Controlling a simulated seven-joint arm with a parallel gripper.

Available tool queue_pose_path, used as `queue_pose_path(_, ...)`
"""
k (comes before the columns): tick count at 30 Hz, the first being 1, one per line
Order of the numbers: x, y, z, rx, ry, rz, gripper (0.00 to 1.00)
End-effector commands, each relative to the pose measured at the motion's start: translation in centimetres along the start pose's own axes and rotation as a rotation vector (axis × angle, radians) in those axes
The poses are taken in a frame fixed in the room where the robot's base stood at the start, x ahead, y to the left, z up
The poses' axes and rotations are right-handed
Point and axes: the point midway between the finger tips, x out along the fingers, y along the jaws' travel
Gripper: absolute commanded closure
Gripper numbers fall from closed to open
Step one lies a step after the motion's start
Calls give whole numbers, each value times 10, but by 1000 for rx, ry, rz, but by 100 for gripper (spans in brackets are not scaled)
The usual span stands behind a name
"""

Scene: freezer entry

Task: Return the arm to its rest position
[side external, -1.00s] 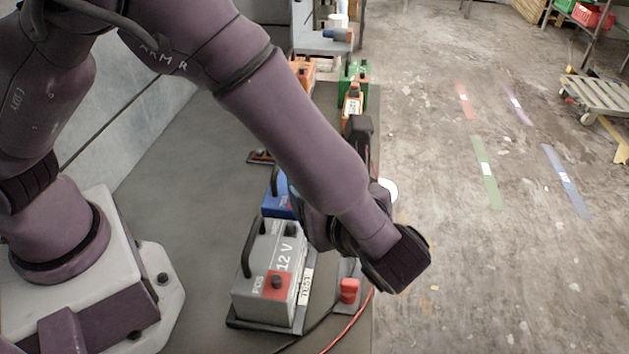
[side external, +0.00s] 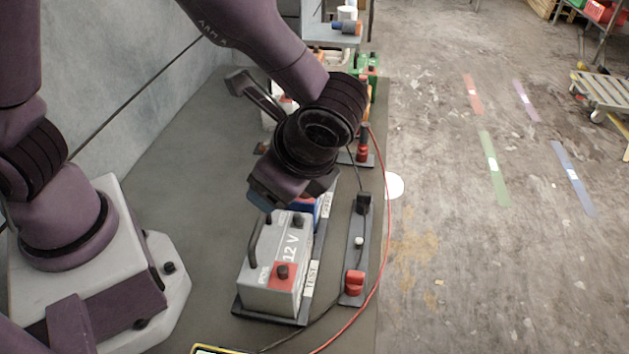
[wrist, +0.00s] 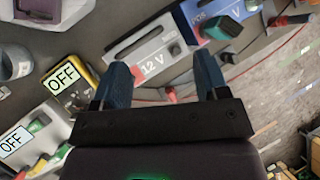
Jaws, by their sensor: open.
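My gripper (wrist: 161,84) is open and empty in the wrist view, its two blue fingers well apart. In the side view my gripper's hand (side external: 290,182) hangs above the far end of a grey 12 V battery (side external: 272,260); its fingers are hard to make out there. In the wrist view the grey battery (wrist: 142,48) lies beyond the fingers. A blue battery (side external: 306,205) behind it is mostly hidden by the hand; more of it shows in the wrist view (wrist: 208,14).
A black strip (side external: 355,245) beside the grey battery carries a red clamp (side external: 354,283) and a black clamp (side external: 363,203). A red cable (side external: 381,270) runs along the bench edge. In the wrist view, a yellow-edged meter (wrist: 66,82) reads OFF. Bare bench (side external: 185,185) lies left of the batteries.

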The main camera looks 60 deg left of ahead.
Motion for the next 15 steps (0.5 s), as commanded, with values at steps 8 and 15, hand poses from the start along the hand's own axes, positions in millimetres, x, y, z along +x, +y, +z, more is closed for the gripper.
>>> queue_pose_path(8, -26, -6, 77, -545, 376, 225, 32)
queue_pose_path(15, -40, -8, 138, -950, 652, 295, 32)
